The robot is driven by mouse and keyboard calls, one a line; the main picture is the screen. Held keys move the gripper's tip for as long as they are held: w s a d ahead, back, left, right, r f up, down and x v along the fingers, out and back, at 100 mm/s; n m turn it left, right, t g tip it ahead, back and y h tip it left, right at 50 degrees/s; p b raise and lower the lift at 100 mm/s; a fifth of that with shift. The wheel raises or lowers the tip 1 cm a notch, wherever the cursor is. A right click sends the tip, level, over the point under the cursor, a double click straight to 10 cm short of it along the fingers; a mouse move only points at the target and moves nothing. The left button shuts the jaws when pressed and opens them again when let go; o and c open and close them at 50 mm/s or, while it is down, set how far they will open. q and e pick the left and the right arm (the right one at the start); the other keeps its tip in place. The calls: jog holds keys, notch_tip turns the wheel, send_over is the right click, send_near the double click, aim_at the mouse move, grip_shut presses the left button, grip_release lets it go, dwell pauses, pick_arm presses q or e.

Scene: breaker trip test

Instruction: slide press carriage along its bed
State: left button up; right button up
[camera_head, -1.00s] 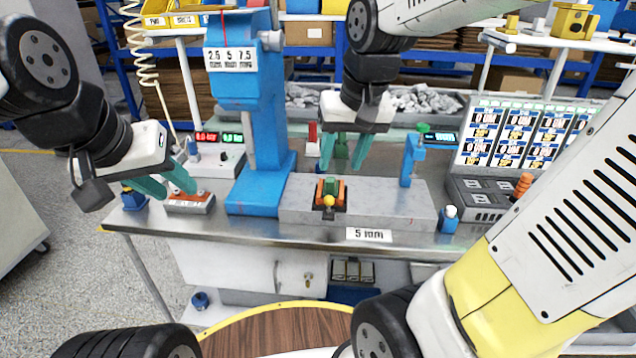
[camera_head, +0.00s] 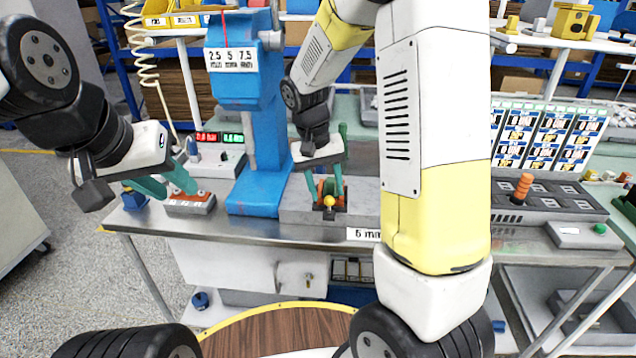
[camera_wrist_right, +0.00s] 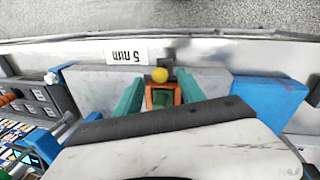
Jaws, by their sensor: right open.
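The press carriage (camera_head: 329,201), with orange sides, a green middle and a yellow knob, sits on the grey bed (camera_head: 296,206). It also shows in the right wrist view (camera_wrist_right: 162,96). My right gripper (camera_head: 328,190) is over the carriage, open, with one green finger on each side. I cannot tell whether the fingers touch it. My left gripper (camera_head: 172,189) is at the left, its fingers apart by a small grey block with an orange top (camera_head: 190,203). My right arm hides the right part of the bed in the head view.
A blue press column (camera_head: 262,160) with a 2.5/5/7.5 label stands just left of the bed. A "5 mm" plate (camera_wrist_right: 126,56) is on the table's front. A grey panel with an orange handle (camera_head: 522,187) stands at the right. A blue post (camera_wrist_right: 90,120) is at the bed's other end.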

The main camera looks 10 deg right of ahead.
jog(key=shift+d+f, duration=0.2)
jog(key=shift+f, duration=0.95)
jog(key=shift+c, duration=0.3)
grip_shut()
jog(key=shift+r, duration=0.1)
